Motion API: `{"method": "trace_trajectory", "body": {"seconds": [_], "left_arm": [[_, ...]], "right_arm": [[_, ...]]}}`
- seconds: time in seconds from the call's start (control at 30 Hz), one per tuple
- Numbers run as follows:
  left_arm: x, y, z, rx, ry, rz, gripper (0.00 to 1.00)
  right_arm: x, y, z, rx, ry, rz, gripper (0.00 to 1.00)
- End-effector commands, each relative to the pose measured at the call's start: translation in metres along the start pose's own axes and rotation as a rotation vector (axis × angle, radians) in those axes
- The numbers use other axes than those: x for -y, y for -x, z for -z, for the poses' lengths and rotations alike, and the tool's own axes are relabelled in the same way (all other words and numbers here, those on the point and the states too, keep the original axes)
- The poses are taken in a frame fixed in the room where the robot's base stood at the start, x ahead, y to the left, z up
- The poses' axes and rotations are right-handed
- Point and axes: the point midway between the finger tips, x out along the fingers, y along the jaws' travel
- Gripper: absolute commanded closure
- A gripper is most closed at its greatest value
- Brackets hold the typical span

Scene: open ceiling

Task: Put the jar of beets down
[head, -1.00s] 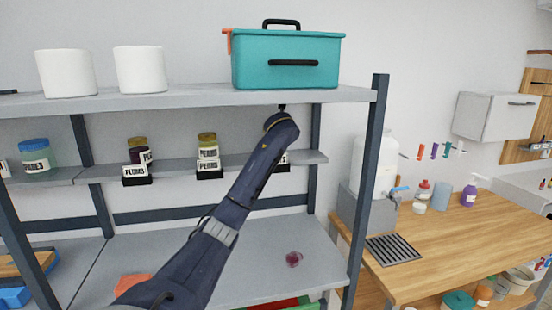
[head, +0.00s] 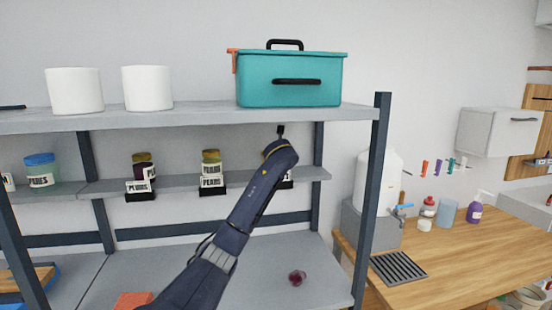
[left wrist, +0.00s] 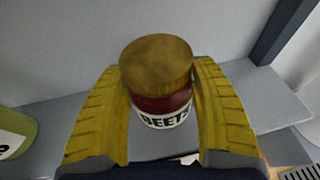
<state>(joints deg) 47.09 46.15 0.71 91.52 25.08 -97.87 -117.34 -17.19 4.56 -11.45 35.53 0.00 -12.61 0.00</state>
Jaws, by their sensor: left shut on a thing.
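The jar of beets (left wrist: 160,105) has a brownish-yellow lid, dark red contents and a white label; it shows in the left wrist view. My left gripper (left wrist: 163,95) has its yellow fingers on both sides of the jar and is shut on it. The grey middle shelf (left wrist: 232,150) shows below and behind the jar; I cannot tell whether the jar touches it. In the head view my left forearm hides the gripper and jar. A dark label stand (head: 286,183) shows partly behind my wrist. My right gripper is not in view.
A jar of pears (head: 210,160) and a jar of plums (head: 143,165) stand behind label stands on the middle shelf (head: 105,187), left of my arm. A teal box (head: 290,93) sits on the top shelf. A small dark red object (head: 297,278) lies on the lower shelf.

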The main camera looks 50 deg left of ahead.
Motion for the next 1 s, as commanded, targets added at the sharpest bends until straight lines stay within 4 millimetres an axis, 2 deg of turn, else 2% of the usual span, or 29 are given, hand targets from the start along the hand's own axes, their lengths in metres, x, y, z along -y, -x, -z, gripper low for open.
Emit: {"method": "trace_trajectory", "body": {"seconds": [0.03,0.07,0.23,0.57,0.67,0.77,1.0], "left_arm": [[-0.001,0.000,0.000,0.002,0.000,0.000,0.85],[0.000,0.000,0.001,0.000,-0.001,0.000,0.33],[0.000,0.000,0.001,0.000,0.000,0.000,0.14],[0.000,0.000,-0.001,0.000,0.001,0.001,0.14],[0.000,0.006,-0.002,0.000,0.000,0.001,0.14],[0.001,0.019,-0.002,0.001,0.000,0.002,0.14],[0.001,0.062,-0.002,0.002,0.001,0.004,0.14]], "right_arm": [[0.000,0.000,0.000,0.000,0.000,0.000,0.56],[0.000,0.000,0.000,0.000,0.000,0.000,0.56],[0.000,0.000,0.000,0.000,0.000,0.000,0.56],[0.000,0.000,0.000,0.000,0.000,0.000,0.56],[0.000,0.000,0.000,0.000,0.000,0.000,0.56],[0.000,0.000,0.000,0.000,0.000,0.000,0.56],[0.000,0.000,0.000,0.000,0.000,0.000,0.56]]}}
